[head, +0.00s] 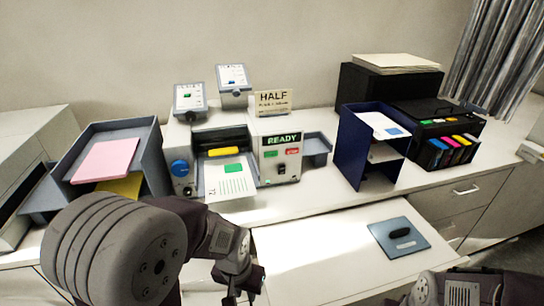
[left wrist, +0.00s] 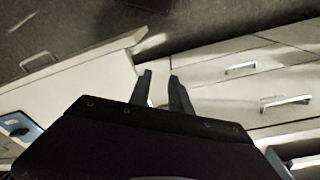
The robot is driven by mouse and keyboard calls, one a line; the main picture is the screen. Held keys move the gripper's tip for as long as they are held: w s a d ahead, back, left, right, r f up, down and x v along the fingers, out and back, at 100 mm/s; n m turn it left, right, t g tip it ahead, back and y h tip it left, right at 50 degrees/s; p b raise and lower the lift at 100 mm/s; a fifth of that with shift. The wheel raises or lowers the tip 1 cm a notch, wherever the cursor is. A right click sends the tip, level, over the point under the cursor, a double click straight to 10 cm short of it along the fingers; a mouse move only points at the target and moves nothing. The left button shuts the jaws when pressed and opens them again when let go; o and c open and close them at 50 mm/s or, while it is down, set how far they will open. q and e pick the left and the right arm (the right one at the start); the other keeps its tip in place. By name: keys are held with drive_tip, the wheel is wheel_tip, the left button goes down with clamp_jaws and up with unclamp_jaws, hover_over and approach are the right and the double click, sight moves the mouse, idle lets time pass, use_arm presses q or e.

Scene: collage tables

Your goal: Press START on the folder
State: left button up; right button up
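The folder (head: 282,170) stands on the back counter with a lit green READY display (head: 282,139). A green button (head: 269,155), which looks like START, and a red button (head: 292,151) sit below the display; their lettering is too small to read. A printed sheet (head: 232,187) lies on the folder's front tray. My left gripper (head: 240,295) is low at the bottom edge, in front of the counter and well apart from the folder. In the left wrist view its fingers (left wrist: 161,90) are apart with nothing between them. My right gripper is out of view below the frame.
A grey tray with pink paper (head: 105,160) stands left; a blue rack (head: 365,150) and a printer with ink cartridges (head: 440,140) stand right. A HALF sign (head: 273,102) sits behind the folder. A blue plate with a black handle (head: 400,237) lies on the front surface, otherwise mostly clear.

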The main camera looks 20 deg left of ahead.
use_arm(q)
clamp_jaws()
idle(1.5)
